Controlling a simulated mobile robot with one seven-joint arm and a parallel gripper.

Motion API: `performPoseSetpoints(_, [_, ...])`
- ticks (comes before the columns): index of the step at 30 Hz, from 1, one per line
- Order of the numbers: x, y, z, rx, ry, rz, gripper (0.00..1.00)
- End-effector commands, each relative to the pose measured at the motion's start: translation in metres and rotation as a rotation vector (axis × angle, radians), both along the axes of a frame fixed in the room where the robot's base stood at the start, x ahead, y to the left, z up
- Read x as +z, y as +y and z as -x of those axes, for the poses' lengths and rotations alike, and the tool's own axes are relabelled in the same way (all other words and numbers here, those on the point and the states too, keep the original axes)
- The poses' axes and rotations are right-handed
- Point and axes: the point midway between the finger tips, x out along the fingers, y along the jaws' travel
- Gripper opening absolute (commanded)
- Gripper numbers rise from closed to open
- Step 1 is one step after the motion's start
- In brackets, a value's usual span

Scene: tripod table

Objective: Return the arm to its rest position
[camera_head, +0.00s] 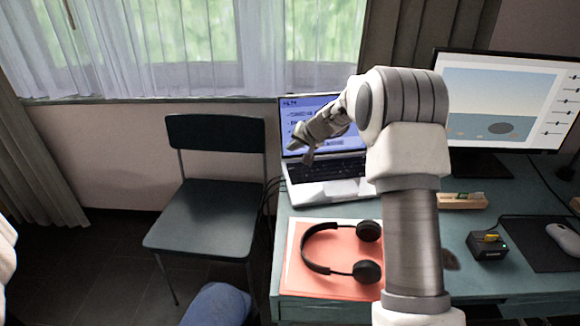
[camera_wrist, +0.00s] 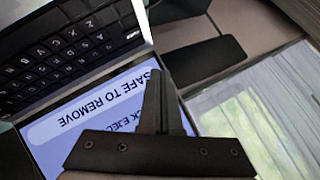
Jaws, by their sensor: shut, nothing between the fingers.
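My gripper (camera_head: 303,147) is raised in front of the laptop (camera_head: 330,190) in the head view, at the end of my bent white and grey arm. Its fingers point left and downward, apart from the laptop as far as I can see. In the wrist view my gripper (camera_wrist: 158,82) has its two dark fingers together, with nothing between them. The laptop screen (camera_wrist: 95,125) behind the fingers shows the words "SAFE TO REMOVE". My arm hides part of the laptop and the desk.
A teal desk (camera_head: 470,225) bears black headphones (camera_head: 318,262) on a salmon folder (camera_head: 345,282), a monitor (camera_head: 500,100), a wooden block (camera_head: 462,201), a small black box (camera_head: 487,245) and a mouse (camera_head: 566,240). A dark chair (camera_head: 205,215) stands left, with open floor beyond.

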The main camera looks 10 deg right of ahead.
Motion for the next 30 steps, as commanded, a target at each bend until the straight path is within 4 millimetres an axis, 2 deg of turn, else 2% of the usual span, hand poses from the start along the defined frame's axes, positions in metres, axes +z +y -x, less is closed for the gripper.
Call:
performPoseSetpoints(5, [0.019,0.006,0.012,0.022,-0.001,0.014,0.00])
performPoseSetpoints(8, [0.043,0.014,0.031,0.054,0.001,0.036,0.00])
performPoseSetpoints(12, [0.079,0.025,0.071,0.103,0.012,0.078,0.00])
performPoseSetpoints(18, [0.119,0.037,0.134,0.161,0.035,0.142,0.00])
performPoseSetpoints(24, [0.147,0.042,0.202,0.204,0.060,0.211,0.00])
performPoseSetpoints(30, [0.162,0.041,0.273,0.230,0.089,0.282,0.00])
